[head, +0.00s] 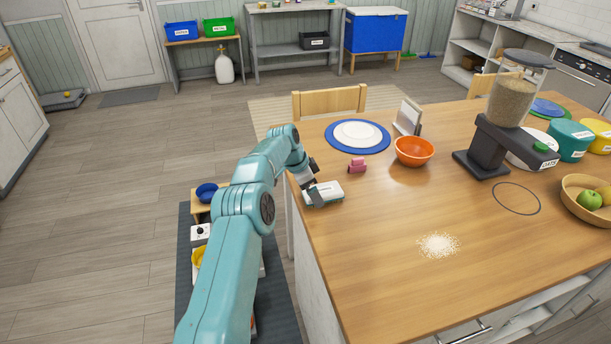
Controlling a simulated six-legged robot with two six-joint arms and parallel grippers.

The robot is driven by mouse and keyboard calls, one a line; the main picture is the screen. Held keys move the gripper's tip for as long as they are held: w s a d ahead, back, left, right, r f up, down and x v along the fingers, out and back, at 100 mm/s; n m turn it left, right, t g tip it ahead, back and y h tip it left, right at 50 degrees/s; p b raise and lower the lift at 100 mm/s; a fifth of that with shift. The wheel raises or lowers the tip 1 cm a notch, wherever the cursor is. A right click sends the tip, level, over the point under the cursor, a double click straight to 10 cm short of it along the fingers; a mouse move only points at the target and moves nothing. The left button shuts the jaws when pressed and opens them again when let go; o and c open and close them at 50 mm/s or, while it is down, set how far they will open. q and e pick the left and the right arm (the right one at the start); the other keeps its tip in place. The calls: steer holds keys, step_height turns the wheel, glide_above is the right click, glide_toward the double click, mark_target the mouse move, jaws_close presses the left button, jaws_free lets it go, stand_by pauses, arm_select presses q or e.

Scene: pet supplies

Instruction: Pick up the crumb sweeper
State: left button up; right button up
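The crumb sweeper appears to be the small white block with a dark green lower edge (331,190), lying at the left edge of the wooden table (370,290). My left arm reaches in from the lower left, and its gripper (315,194) is at the left part of the sweeper, with a dark finger in front of it. The far finger is hidden, so I cannot tell whether the gripper is closed on it. My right gripper is not in view.
Crumbs (438,245) lie on the front of the table. A pink object (357,165), an orange bowl (414,151) and a white plate (358,133) on a blue mat stand behind the sweeper. A food dispenser (490,140) stands right. The table's middle is mostly clear.

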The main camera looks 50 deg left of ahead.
arm_select(q)
steer(key=shift+x, duration=0.9)
